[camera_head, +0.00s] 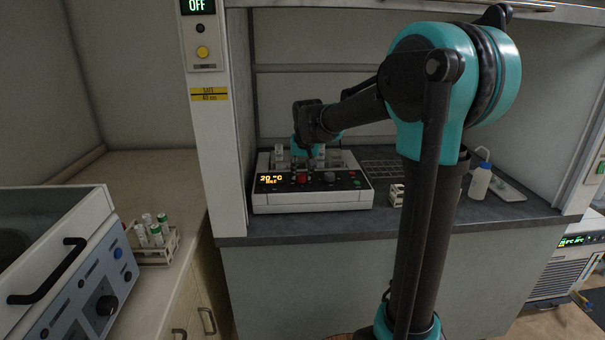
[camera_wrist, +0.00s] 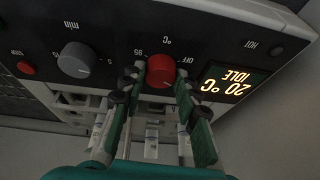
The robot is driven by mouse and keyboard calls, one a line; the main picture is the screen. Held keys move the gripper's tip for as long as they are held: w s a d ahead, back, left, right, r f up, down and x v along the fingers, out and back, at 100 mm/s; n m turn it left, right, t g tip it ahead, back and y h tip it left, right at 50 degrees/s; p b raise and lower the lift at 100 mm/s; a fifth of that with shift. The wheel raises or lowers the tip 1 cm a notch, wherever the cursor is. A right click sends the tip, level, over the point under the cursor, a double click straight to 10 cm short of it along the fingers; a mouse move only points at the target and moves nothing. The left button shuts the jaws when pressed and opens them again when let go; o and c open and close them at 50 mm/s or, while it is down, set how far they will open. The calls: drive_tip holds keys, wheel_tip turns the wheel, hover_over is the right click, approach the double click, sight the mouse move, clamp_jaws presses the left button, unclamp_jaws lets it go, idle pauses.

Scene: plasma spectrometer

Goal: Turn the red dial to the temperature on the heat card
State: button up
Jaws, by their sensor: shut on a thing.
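The red dial (camera_wrist: 160,71) is on the front panel of the heating block (camera_head: 310,198), between the marks 95 and OFF, which appear upside down in the wrist view. It also shows in the head view (camera_head: 302,178). The display (camera_wrist: 232,83) beside it reads 20 °C, IDLE. My gripper (camera_wrist: 159,82) has one finger on each side of the red dial and is shut on it. In the head view my gripper (camera_head: 304,160) reaches down over the block. I cannot make out a heat card in either view.
A grey dial (camera_wrist: 75,62) marked min and a small red button (camera_wrist: 25,68) sit beside the red dial. Several tubes stand in the block behind the panel. A wash bottle (camera_head: 480,181) is at the right of the hood. A tube rack (camera_head: 155,247) stands on the left counter.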

drive_tip(key=m, duration=0.2)
drive_tip(key=m+h, duration=0.1)
drive_tip(key=m, duration=0.1)
drive_tip(key=m+h, duration=0.1)
drive_tip(key=m, duration=0.1)
drive_tip(key=shift+a, duration=0.25)
drive_tip(key=m+g+h, duration=0.1)
drive_tip(key=m, duration=0.2)
drive_tip(key=m+h, duration=0.1)
drive_tip(key=m, duration=0.2)
drive_tip(key=shift+w+a+g, duration=0.15)
drive_tip(key=shift+g, duration=0.25)
drive_tip(key=o, duration=1.2)
drive_tip(key=shift+c, duration=0.2)
drive_tip(key=v, duration=1.2)
